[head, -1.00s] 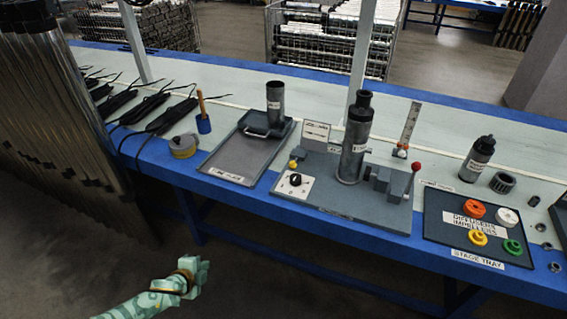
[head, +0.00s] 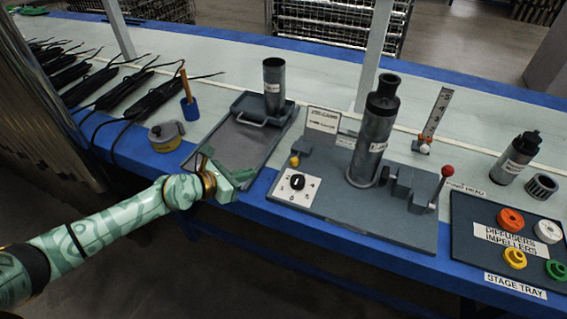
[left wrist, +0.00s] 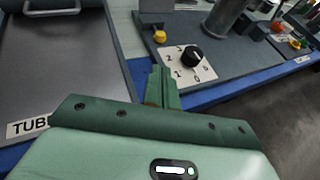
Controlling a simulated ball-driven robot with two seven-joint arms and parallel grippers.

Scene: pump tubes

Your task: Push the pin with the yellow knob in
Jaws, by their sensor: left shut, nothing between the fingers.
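The pin's yellow knob (head: 295,160) sticks out at the back left of the grey fixture base (head: 385,225), behind the white dial plate. The knob also shows in the left wrist view (left wrist: 159,37), beyond my fingertips. My left gripper (head: 243,178) is shut and empty, over the front edge of the bench between the grey tray and the fixture. In the left wrist view its closed fingers (left wrist: 161,75) point toward the knob and stay apart from it. My right gripper is not in view.
A black dial (head: 297,182) on a white plate stands in front of the knob. A dark upright tube (head: 373,140) and a red-knobbed lever (head: 447,170) stand farther right on the fixture. The grey tray (head: 221,148) lies to the left, with a tube at its back.

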